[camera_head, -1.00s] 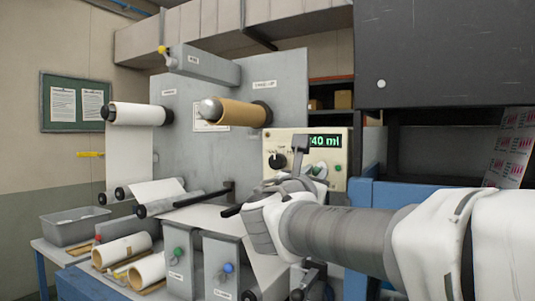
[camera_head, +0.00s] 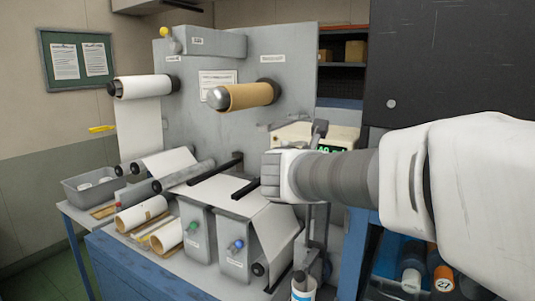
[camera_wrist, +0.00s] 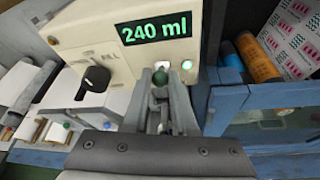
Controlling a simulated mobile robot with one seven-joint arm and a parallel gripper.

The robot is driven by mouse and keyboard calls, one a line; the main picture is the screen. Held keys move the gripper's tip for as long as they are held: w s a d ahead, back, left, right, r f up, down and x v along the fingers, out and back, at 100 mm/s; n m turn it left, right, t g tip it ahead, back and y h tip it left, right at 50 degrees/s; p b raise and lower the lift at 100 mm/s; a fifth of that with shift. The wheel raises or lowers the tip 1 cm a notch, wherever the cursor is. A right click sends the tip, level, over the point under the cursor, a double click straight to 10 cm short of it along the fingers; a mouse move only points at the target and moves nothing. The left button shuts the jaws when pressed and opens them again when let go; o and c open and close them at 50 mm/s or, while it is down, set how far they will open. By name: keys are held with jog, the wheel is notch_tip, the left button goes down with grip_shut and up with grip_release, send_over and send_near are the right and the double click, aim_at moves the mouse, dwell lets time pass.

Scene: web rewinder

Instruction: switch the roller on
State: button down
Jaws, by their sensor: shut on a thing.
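The control panel (camera_wrist: 95,30) is a cream box with a green-lit display (camera_wrist: 155,31) reading 240 ml. In the wrist view a black rotary knob (camera_wrist: 92,82) by the word FILL is left of my gripper. A small white-lit lamp (camera_wrist: 187,65) is to the right. In the head view the panel (camera_head: 290,133) is largely hidden behind my arm.
A brown roll (camera_head: 248,95) and a white roll (camera_head: 143,87) stick out of the grey machine plate (camera_head: 190,125). Grey boxes with a green knob (camera_head: 192,227) and a blue knob (camera_head: 238,244) stand in front. A dark cabinet (camera_head: 445,60) is at the right.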

jog(key=shift+w+r+g+y+p, duration=0.1)
jog(key=shift+r+g+y+p, duration=0.35)
jog(key=shift+p, duration=1.25)
jog(key=shift+f, duration=0.2)
jog(key=c, duration=0.7)
grip_release()
jog(key=v, duration=1.7)
jog(key=shift+a+r, duration=0.15)
